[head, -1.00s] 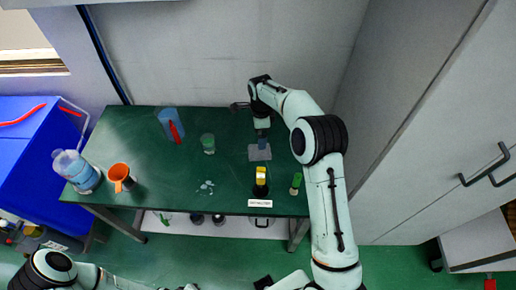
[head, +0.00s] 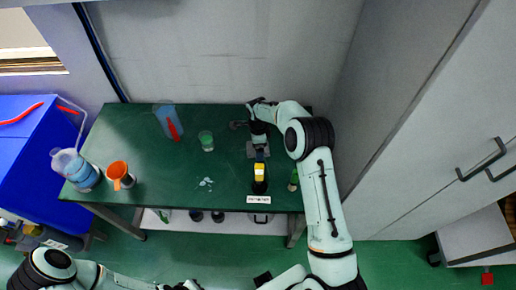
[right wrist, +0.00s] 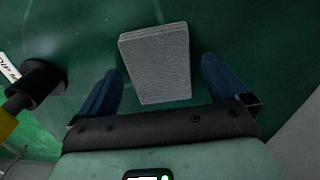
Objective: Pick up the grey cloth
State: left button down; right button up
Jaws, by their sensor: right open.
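The grey cloth (right wrist: 156,62) is a folded, thick rectangle lying flat on the green table. In the head view the cloth (head: 250,153) is partly hidden under my right gripper (head: 259,147). In the right wrist view my right gripper (right wrist: 161,68) is open, with its two blue fingers apart, one on each side of the cloth's near part. The fingers do not touch the cloth in this view; their height above the table is hard to tell. My left arm is at the bottom left of the head view, and its gripper end (head: 188,286) is barely visible at the lower edge.
A green-capped item (head: 294,178) is beside my right arm. A green cup (head: 206,141), blue pitcher (head: 165,120) and orange jug (head: 119,174) stand further left. A wall is behind.

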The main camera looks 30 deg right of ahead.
jog(key=c, duration=1)
jog(key=shift+c, duration=0.2)
jog(key=shift+r, duration=0.1)
pick_arm(q)
jog(key=shift+w+r+p, duration=0.6)
jog(key=shift+w+r, duration=0.05)
jog(key=shift+r, duration=0.15)
pick_arm(e)
notch_tip(320, 180, up, 20)
jog(key=shift+o, duration=0.4)
